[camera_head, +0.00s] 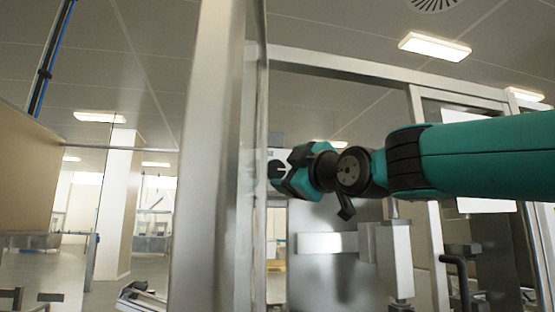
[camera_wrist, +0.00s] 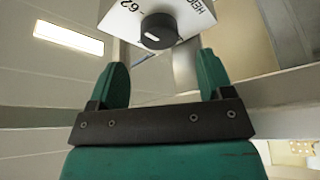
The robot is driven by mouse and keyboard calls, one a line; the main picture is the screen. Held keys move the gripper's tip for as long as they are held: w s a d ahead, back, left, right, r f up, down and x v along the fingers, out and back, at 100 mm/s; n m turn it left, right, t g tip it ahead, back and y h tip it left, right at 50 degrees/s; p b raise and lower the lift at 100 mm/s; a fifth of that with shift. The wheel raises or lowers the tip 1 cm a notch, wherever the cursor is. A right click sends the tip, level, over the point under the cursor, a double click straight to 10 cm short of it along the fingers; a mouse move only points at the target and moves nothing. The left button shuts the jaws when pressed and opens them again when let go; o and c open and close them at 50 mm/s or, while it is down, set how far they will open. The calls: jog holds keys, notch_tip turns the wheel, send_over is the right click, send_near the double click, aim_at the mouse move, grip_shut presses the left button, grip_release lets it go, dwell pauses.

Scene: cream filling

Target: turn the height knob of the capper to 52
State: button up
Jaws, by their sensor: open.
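The height knob (camera_wrist: 160,30) is a round black knob with a white pointer mark, on a white label plate (camera_wrist: 188,14) at the top of the wrist view. The plate carries partly cut-off lettering and a number that I cannot read surely. My gripper (camera_wrist: 162,68) is open and empty. Its two green fingers stand wide apart, and the knob shows beyond the tips, between them in the picture, apart from both. In the head view my gripper (camera_head: 288,174) is beside a metal post, in front of a small white plate, partly hidden.
A wide metal post (camera_head: 205,150) stands just left of my gripper. A metal frame beam (camera_head: 370,68) runs above my arm. A metal block (camera_head: 393,258) with a flat bar stands below the wrist. Open floor shows at the far left.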

aim_at(276, 169)
jog(key=p+x, duration=0.1)
jog(key=x, duration=0.4)
jog(key=shift+w+a+p, duration=0.1)
jog(key=shift+w+p, duration=0.05)
jog(key=shift+p, duration=0.25)
jog(key=c, duration=0.9)
